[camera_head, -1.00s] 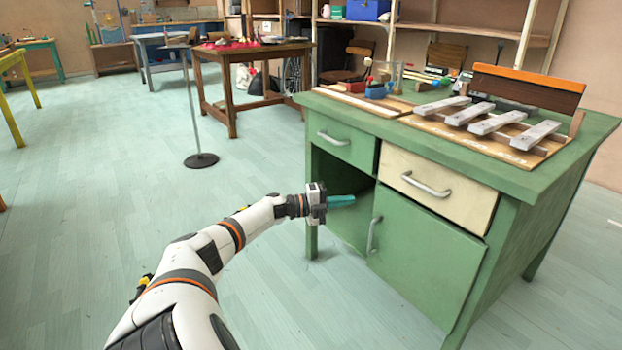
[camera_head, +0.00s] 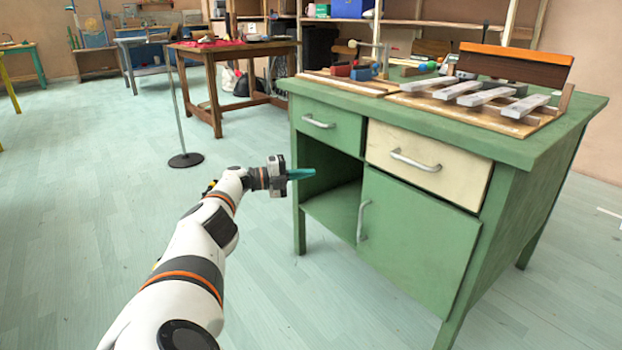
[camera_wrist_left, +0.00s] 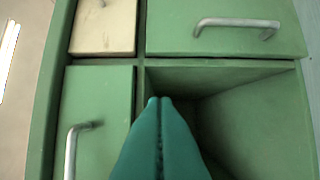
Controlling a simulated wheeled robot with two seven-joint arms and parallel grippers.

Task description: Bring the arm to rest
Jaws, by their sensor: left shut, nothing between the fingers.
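My left gripper (camera_head: 301,174) is shut and empty, its teal fingers pressed together. In the head view it is held in the air in front of the green desk (camera_head: 400,285), at the left side of the desk's open compartment (camera_head: 336,205). In the left wrist view the shut fingertips (camera_wrist_left: 159,101) show in front of the same compartment (camera_wrist_left: 225,90), which looks empty where I can see into it. My right gripper is in neither view.
The desk has a closed cream drawer (camera_head: 420,165), a green drawer (camera_head: 325,122) and a green door (camera_head: 415,235). Metal bars (camera_head: 485,96) on a wooden board lie on top. A stand with a round base (camera_head: 186,160) is behind my arm. Floor at left is clear.

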